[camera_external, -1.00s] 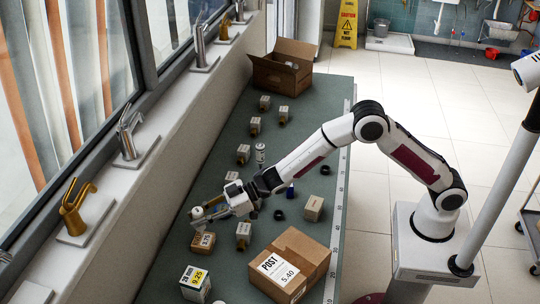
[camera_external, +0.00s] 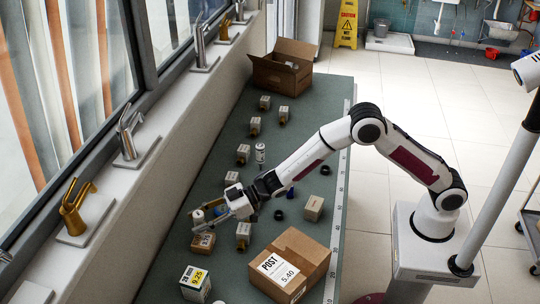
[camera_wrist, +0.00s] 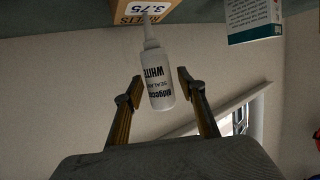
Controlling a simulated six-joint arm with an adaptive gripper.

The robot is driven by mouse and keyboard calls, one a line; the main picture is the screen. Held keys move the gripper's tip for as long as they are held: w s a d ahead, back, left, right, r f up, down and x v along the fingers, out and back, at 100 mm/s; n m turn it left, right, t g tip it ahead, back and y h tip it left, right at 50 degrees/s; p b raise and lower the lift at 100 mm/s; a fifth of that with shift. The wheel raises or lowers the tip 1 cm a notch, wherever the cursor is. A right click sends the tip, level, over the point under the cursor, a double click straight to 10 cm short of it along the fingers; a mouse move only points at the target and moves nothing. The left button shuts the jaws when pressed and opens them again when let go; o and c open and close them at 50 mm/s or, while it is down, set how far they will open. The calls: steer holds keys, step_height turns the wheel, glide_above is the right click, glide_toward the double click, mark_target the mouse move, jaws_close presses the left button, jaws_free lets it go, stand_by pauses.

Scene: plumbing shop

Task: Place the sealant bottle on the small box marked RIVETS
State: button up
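The sealant bottle (camera_wrist: 158,82) is white with dark lettering and a thin nozzle. In the wrist view it sits between the two fingertips of my gripper (camera_wrist: 158,82), with small gaps at both sides, so the gripper is open around it. Its nozzle points to the picture top and overlaps the box edge. In the external view the bottle (camera_external: 198,215) is small and partly covered by my gripper (camera_external: 213,212). The box marked RIVETS (camera_external: 203,242) is brown with a 3.75 label and lies just below the bottle in the picture; it also shows in the wrist view (camera_wrist: 178,10). I cannot tell whether they touch.
A large POST carton (camera_external: 300,258) and a white box marked 9.25 (camera_external: 195,283) lie nearer the camera. An open carton (camera_external: 283,66) is at the far end.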

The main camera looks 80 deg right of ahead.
steer(key=shift+r, duration=0.2)
steer(key=v, duration=1.2)
stand_by(0.9)
steer(key=shift+r, duration=0.1)
steer(key=s+d+r+m+g+h, duration=0.1)
steer(key=s+d+r+m+h, duration=0.1)
steer(key=s+d+r+h, duration=0.4)
steer(key=s+d+r+m+g+h, duration=0.1)
steer(key=s+d+r+m, duration=0.1)
steer(key=s+d+r, duration=0.5)
steer(key=s+d+f+m+g, duration=0.1)
steer(key=s+f+g, duration=0.1)
steer(key=s, duration=1.4)
steer(key=s+d+f+m+g, duration=0.1)
steer(key=s+d+f+g, duration=0.1)
steer(key=s, duration=1.3)
steer(key=shift+s+f+g+h, duration=0.3)
steer(key=shift+s+g, duration=0.05)
steer(key=shift+g, duration=0.15)
